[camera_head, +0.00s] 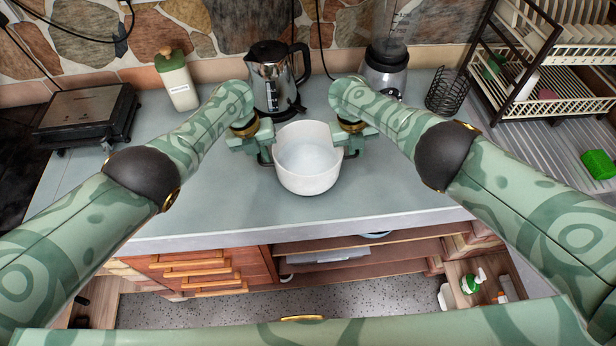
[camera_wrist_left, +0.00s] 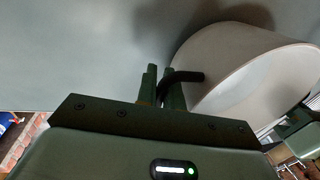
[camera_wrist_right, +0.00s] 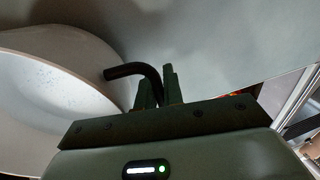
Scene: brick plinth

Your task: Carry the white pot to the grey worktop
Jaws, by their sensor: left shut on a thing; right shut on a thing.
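The white pot (camera_head: 306,180) is upright at the middle of the grey worktop (camera_head: 220,200), between my two grippers. The wrist views show a shadow beside it on the grey surface; I cannot tell whether its base touches. My left gripper (camera_head: 266,150) is shut on the pot's dark left handle, also seen in the left wrist view (camera_wrist_left: 182,77). My right gripper (camera_head: 349,146) is shut on the dark right handle, also seen in the right wrist view (camera_wrist_right: 135,71). The pot's inside is pale and speckled, with nothing distinct in it.
A kettle (camera_head: 277,82) stands close behind the pot, with a blender (camera_head: 386,72) and a wire basket (camera_head: 446,92) to its right. A green-capped bottle (camera_head: 177,82) and a black grill (camera_head: 88,116) are at the left. A dish rack (camera_head: 560,105) is at the right. The worktop's front is clear.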

